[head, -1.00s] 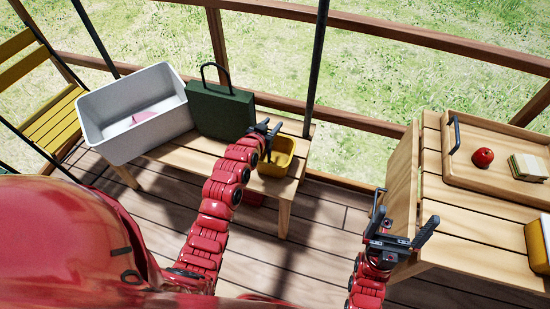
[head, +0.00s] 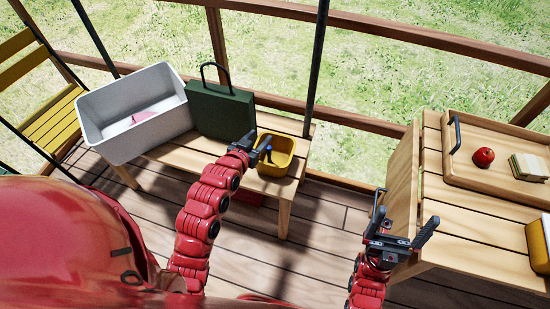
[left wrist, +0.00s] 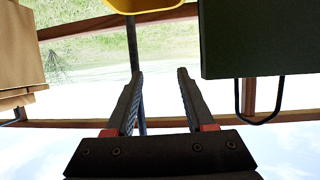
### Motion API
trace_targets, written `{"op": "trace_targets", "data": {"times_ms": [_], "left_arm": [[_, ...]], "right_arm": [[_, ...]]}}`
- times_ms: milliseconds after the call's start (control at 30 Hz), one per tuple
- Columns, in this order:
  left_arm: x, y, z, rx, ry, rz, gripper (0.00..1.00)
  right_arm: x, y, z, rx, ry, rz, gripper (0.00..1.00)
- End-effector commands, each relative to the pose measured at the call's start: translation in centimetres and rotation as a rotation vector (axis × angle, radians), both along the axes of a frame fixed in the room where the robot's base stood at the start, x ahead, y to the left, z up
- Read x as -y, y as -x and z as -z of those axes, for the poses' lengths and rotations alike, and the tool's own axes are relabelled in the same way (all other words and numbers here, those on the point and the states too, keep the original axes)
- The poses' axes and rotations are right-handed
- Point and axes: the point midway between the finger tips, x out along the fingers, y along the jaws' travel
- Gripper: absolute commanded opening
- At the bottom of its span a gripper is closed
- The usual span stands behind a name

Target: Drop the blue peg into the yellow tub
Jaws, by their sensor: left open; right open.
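The yellow tub (head: 290,160) stands on the wooden bench at its right end. The blue peg (head: 268,149) shows as a small blue spot at the tub's left side, close to my left gripper; most of it is hidden, and I cannot tell how it lies. My left gripper (head: 259,141) is open at the tub's left edge. In the left wrist view its fingers (left wrist: 159,88) are apart with nothing between them, and the tub (left wrist: 150,4) shows at the top edge. My right gripper (head: 403,222) is open and empty beside the right table.
A dark green case (head: 222,112) with a handle stands just left of my left gripper. A grey-white bin (head: 115,140) is further left on the bench (head: 165,153). The right table holds a tray (head: 470,170) with a red apple (head: 484,157). Railings run behind.

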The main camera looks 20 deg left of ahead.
Motion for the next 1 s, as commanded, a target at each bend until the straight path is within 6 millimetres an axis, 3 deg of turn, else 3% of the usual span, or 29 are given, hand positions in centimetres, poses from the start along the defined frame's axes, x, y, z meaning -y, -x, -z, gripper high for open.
{"op": "trace_targets", "data": {"times_ms": [200, 400, 1000], "left_arm": [[-0.5, 4.0, -1.6, 0.001, 0.000, -0.002, 0.54], [-0.8, 6.0, -2.5, -0.002, 0.000, -0.001, 0.54], [-0.9, 6.1, -2.9, 0.015, 0.004, -0.006, 0.54]], "right_arm": [[0.0, 0.0, 0.1, 0.000, 0.000, 0.000, 1.00], [0.0, 0.0, -0.9, 0.000, 0.000, 0.000, 1.00], [0.0, 0.0, -1.0, 0.000, 0.000, 0.000, 1.00]]}}
